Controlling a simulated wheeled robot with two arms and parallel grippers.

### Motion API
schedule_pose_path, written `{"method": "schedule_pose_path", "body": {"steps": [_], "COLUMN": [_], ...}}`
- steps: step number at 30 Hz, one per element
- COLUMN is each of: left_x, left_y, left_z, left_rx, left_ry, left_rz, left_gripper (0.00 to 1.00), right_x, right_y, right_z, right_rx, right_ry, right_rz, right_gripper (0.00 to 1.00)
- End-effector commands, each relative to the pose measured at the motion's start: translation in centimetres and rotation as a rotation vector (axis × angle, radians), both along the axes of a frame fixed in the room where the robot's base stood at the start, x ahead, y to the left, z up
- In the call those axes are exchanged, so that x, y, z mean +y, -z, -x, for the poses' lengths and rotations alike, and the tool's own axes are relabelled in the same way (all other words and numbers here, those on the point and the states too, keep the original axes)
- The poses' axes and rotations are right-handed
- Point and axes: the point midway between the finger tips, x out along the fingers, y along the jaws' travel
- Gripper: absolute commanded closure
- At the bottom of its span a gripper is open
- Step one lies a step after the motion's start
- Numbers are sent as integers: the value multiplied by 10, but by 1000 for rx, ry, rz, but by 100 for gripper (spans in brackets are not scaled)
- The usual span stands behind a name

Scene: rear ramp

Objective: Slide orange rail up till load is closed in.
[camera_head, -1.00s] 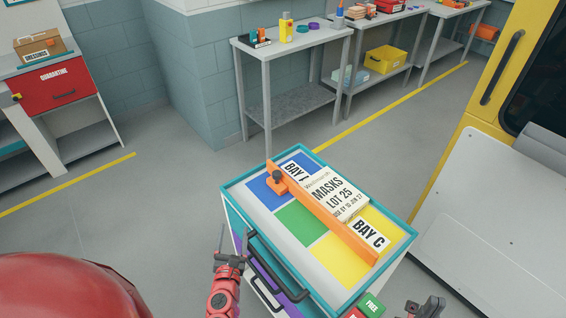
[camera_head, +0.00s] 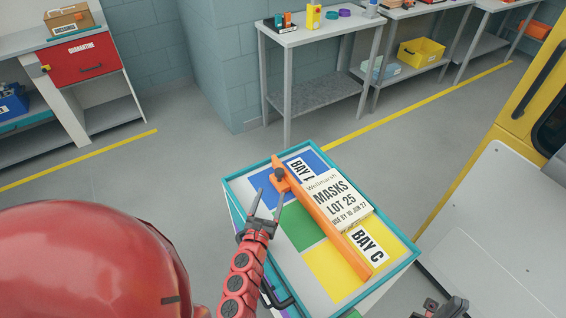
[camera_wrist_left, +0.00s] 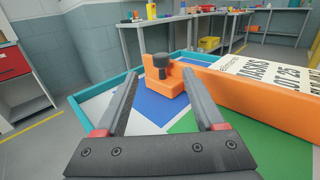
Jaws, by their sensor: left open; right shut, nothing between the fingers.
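The orange rail (camera_head: 325,222) lies slantwise across the teal-rimmed cart top (camera_head: 393,270). Its orange block with a dark knob (camera_head: 279,174) is at the rail's far left end; the knob also shows in the left wrist view (camera_wrist_left: 160,63). The load, a white MASKS LOT 25 pack (camera_head: 340,198), lies flat along the rail's right side, seemingly against it. My left gripper (camera_head: 271,191) is open over the cart's left part, its fingers pointing at the block, which shows ahead between the fingertips (camera_wrist_left: 160,76) with nothing held. My right gripper (camera_head: 431,307) is shut and empty at the bottom edge, partly cut off.
The cart top has blue, green and yellow fields, and BAY labels, one reading BAY C (camera_head: 370,246). Grey benches (camera_head: 320,95) stand behind. A white panel (camera_head: 490,215) and a yellow door frame (camera_head: 520,120) are at the right. Floor left of the cart is clear.

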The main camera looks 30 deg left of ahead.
Motion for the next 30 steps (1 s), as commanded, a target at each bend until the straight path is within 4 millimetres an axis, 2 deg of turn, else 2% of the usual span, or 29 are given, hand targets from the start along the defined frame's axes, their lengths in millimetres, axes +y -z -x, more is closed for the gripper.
{"method": "schedule_pose_path", "body": {"steps": [1,9,18,24,30], "left_x": [3,18,32,36,36], "left_y": [-1,0,2,1,1], "left_z": [-12,-68,-121,-136,-138], "left_rx": [-1,-2,1,1,2], "left_ry": [2,-2,-1,-2,-1], "left_rz": [-1,0,0,0,0], "left_gripper": [29,29,29,29,29], "right_x": [0,0,0,0,0], "right_y": [-1,2,12,15,15], "right_z": [0,0,0,0,0], "right_rx": [0,0,0,0,0], "right_ry": [0,0,0,0,0], "right_rz": [0,0,0,0,0], "right_gripper": [100,100,100,100,100]}}
